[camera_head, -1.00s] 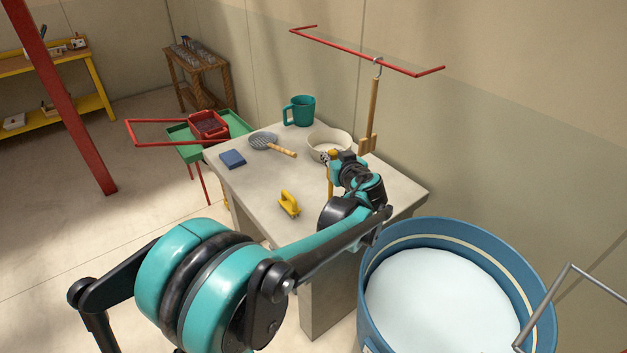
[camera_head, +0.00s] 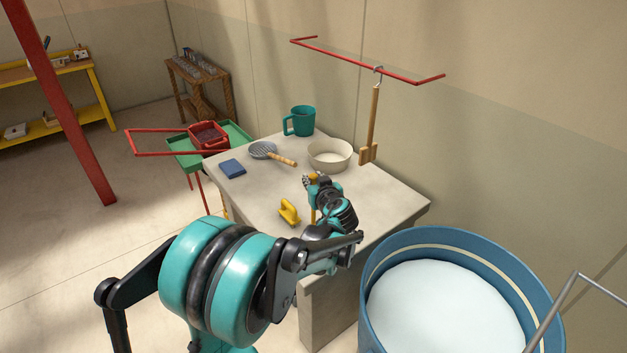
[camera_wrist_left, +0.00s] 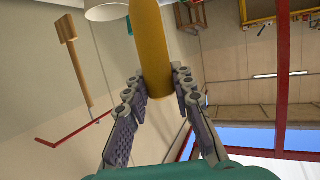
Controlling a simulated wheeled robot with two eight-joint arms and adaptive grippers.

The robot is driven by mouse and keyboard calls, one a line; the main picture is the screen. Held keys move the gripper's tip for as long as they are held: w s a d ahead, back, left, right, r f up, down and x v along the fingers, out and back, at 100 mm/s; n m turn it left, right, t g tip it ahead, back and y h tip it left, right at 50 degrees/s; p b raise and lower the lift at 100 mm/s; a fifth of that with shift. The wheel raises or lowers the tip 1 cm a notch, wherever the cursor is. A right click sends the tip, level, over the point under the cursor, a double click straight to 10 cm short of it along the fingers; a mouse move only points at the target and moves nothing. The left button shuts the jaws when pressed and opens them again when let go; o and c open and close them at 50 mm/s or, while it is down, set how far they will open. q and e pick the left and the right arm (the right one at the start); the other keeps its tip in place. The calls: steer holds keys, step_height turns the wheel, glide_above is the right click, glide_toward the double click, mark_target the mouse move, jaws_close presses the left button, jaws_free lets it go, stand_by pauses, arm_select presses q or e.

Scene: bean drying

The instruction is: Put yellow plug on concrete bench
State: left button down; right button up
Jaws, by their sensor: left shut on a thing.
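The yellow plug (camera_wrist_left: 151,45) is a tapered yellow-orange rod, and my left gripper (camera_wrist_left: 157,82) is shut on it in the left wrist view. In the head view my left gripper (camera_head: 311,181) is over the concrete bench (camera_head: 255,200), near its front right part. My right gripper is not in view.
A wooden paddle (camera_head: 373,120) hangs behind. A blue drum (camera_head: 540,305) stands at the right.

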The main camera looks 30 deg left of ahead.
arm_select(q)
steer(key=shift+f, duration=0.15)
steer(key=c, duration=1.3)
jaws_free()
steer(key=shift+r, duration=0.25)
steer(key=p+v, duration=0.2)
steer(key=v, duration=1)
steer(key=s+d+f+m+g+h, duration=0.1)
steer(key=s+d+f+m+h, duration=0.1)
steer(key=s, duration=0.5)
steer(key=s+d+f+m+g+h, duration=0.1)
steer(key=s+d+f+m+h, duration=0.2)
steer(key=s+d+m+h, duration=0.1)
steer(key=s+d+f+m+g+h, duration=0.1)
steer(key=s+d+f+m+h, duration=0.1)
steer(key=s+d, duration=0.5)
steer(key=shift+s+d+f+m+h, duration=0.1)
steer(key=shift+s+f+m+h, duration=0.15)
steer(key=shift+s+h, duration=0.4)
steer(key=shift+s+d+f+m+h, duration=0.15)
steer(key=shift+s+m+h, duration=0.1)
steer(key=shift+s+h, duration=0.4)
